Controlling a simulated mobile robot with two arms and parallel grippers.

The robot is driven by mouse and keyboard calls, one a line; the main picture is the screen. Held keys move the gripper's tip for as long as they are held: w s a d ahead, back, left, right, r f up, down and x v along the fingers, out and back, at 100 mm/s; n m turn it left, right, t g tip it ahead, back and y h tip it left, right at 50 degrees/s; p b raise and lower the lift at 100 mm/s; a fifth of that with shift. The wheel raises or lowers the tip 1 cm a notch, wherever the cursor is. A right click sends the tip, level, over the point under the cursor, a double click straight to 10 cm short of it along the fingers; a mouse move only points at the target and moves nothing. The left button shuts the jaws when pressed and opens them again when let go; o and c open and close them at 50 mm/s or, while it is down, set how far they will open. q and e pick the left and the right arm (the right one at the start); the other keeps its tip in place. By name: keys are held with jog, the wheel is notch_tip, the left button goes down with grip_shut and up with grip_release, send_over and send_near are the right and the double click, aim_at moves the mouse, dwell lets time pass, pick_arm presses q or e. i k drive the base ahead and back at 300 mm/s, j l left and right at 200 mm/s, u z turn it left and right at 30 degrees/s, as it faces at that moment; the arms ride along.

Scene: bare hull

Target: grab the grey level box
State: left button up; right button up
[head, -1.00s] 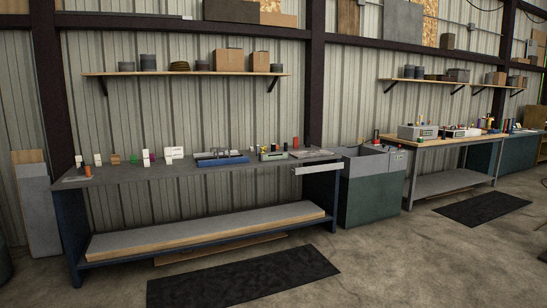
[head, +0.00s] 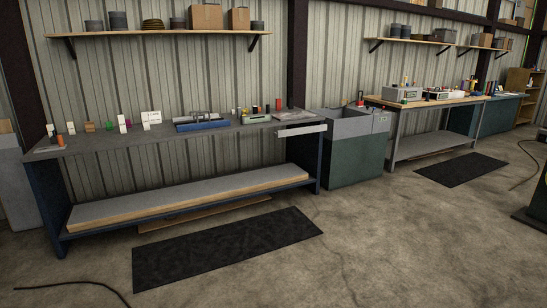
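On the near workbench (head: 175,143), a small grey-green box (head: 256,118) sits right of a blue tool base (head: 202,125). On the farther wood-topped bench (head: 425,103), a larger grey box (head: 402,94) stands near the left end, with a white-fronted box (head: 440,95) beside it. I cannot tell from this distance which of these is the grey level box. Neither of my grippers is in view.
A green cabinet with a grey sink-like top (head: 355,150) stands between the benches. Black mats (head: 228,247) and (head: 461,168) lie on the concrete floor. A dark cable (head: 85,284) lies at the lower left. A dark object (head: 535,205) stands at the right edge. Open floor lies in front.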

aim_at(259, 118)
jog(key=i, duration=5.1)
